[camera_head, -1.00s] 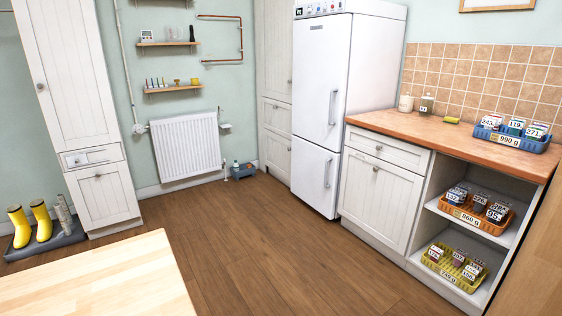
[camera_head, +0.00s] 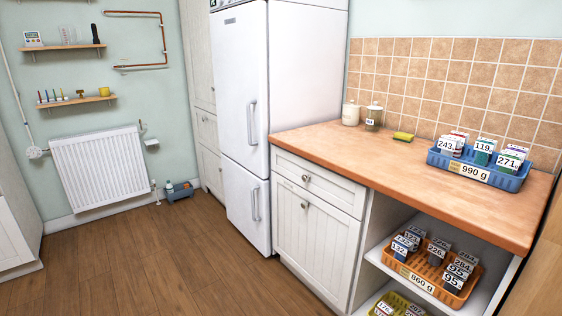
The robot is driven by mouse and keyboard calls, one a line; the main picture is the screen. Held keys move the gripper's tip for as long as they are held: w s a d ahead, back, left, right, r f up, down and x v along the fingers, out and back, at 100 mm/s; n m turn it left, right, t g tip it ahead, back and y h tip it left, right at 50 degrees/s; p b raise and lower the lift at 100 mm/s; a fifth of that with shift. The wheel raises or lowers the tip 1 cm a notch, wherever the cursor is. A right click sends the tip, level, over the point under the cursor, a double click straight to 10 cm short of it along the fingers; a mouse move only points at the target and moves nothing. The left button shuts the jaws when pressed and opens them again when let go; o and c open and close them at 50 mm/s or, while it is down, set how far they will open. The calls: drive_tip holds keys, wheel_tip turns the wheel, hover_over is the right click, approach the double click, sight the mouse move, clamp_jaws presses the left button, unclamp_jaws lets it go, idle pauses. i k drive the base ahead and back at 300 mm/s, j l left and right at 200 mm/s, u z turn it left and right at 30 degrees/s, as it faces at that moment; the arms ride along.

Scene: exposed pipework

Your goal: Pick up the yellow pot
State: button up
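A small yellow pot (camera_head: 104,91) stands at the right end of the lower wall shelf (camera_head: 75,102), above the radiator at the left. It looks upright, and it is small and far off in this view. A brass-coloured item and several small coloured pieces stand to its left on the same shelf. My gripper is not in view.
A fridge (camera_head: 245,120) stands in the middle, with a wooden counter (camera_head: 400,170) to its right. A blue crate (camera_head: 512,179) sits on the counter. The wooden floor at the left is open.

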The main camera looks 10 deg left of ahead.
sight(104, 91)
drive_tip(key=i+j+u, duration=0.15)
drive_tip(key=i+u, duration=0.25)
drive_tip(key=i, duration=0.25)
drive_tip(key=i+u, duration=0.45)
drive_tip(key=i, duration=0.2)
drive_tip(key=i+l+u, duration=0.4)
drive_tip(key=i, duration=0.2)
drive_tip(key=i+j+u, duration=0.25)
drive_tip(key=i, duration=0.7)
drive_tip(key=i+l+u, duration=0.25)
drive_tip(key=i, duration=0.7)
drive_tip(key=i+u, duration=0.25)
drive_tip(key=i, duration=0.5)
drive_tip(key=i+l+u, duration=0.2)
drive_tip(key=i, duration=0.5)
